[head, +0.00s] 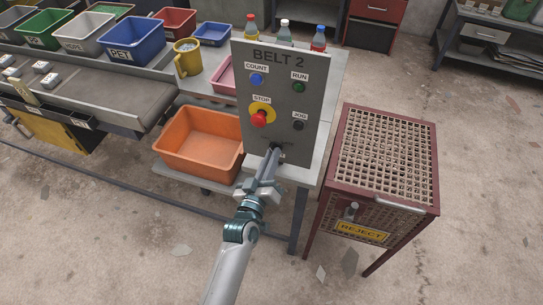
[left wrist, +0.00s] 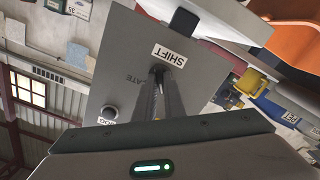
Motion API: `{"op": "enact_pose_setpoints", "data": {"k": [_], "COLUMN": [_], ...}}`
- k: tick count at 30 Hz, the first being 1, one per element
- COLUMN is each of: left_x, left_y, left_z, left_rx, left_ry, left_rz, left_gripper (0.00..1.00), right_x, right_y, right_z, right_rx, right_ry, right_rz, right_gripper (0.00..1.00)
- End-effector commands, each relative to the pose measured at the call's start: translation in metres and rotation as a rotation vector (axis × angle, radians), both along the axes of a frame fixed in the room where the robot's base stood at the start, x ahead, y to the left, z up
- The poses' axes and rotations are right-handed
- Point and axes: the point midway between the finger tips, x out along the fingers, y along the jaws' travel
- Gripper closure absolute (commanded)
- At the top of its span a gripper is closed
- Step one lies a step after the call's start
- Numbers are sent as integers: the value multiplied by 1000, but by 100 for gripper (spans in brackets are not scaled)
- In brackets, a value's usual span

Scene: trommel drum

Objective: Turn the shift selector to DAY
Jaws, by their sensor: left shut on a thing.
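The grey BELT 2 control panel (head: 303,97) stands upright on the bench and also shows upside down in the left wrist view (left wrist: 122,50). Its SHIFT label (left wrist: 169,55) is near the panel's lower edge. The shift selector is mostly hidden behind my fingers, and I cannot tell where it points. The letters "ATE" show beside it; no DAY marking is visible. My left gripper (head: 275,152) reaches up to the panel's lower part and is shut on the selector; its fingers (left wrist: 160,82) also show in the left wrist view. My right gripper is in neither view.
Above the selector are a red stop button (head: 259,119), a blue COUNT button (head: 257,79), a green RUN button (head: 298,87) and a dark JOG button (head: 299,125). An orange bin (head: 199,142) lies left. A REJECT cage (head: 384,158) stands right. Bottles stand behind the panel.

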Motion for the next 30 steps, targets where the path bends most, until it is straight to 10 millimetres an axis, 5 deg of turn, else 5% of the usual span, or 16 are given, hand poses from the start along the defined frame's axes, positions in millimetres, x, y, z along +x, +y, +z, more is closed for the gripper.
{"op": "enact_pose_setpoints", "data": {"k": [10, 26, 28, 30], "left_x": [0, 0, 0, 0], "left_y": [0, 0, 0, 0], "left_z": [0, 0, 0, 0], "left_rx": [-175, -208, -208, -207], "left_ry": [57, 68, 68, 67], "left_rz": [0, 0, 0, 0], "left_gripper": [100, 100, 79, 72], "right_x": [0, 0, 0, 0], "right_y": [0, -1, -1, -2], "right_z": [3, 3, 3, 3], "right_rx": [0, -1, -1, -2], "right_ry": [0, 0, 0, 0], "right_rz": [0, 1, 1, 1], "right_gripper": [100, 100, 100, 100]}}
